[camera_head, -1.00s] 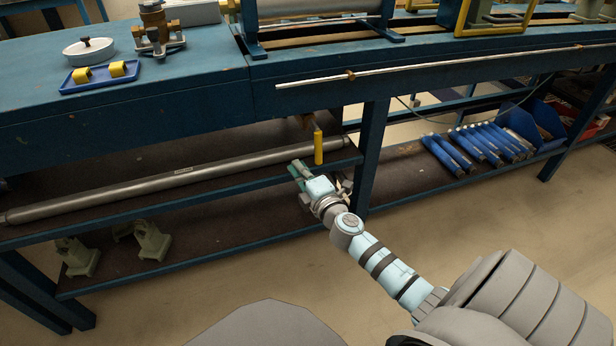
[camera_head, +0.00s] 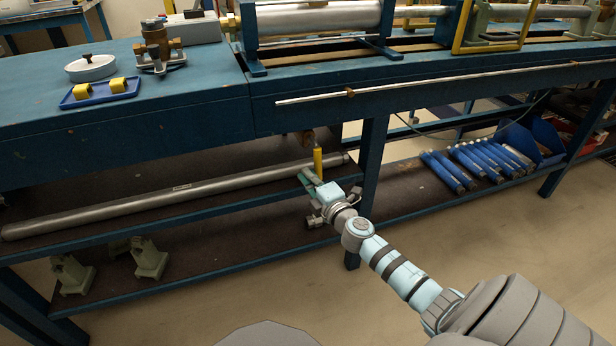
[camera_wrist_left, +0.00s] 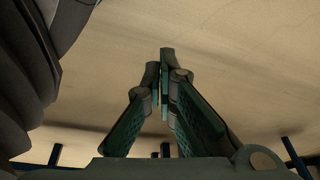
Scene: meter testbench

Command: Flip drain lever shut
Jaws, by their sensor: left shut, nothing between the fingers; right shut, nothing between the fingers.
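The yellow drain lever (camera_head: 318,163) stands upright below the bench's front edge, near the right end of the long grey pipe, under a brass-coloured fitting (camera_head: 308,139). My right gripper (camera_head: 306,177) is shut and empty. Its green fingertips are just left of the lever's lower end. I cannot tell whether they touch it. My left gripper (camera_wrist_left: 164,85) is shut and empty in the left wrist view, with bare floor behind it. It does not show in the head view.
The long grey pipe (camera_head: 150,200) lies on the upper shelf, left of my right gripper. A blue bench leg (camera_head: 370,160) stands close to its right. Several blue cylinders (camera_head: 470,162) lie on the shelf at right. A thin metal rod (camera_head: 420,82) runs along the bench front.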

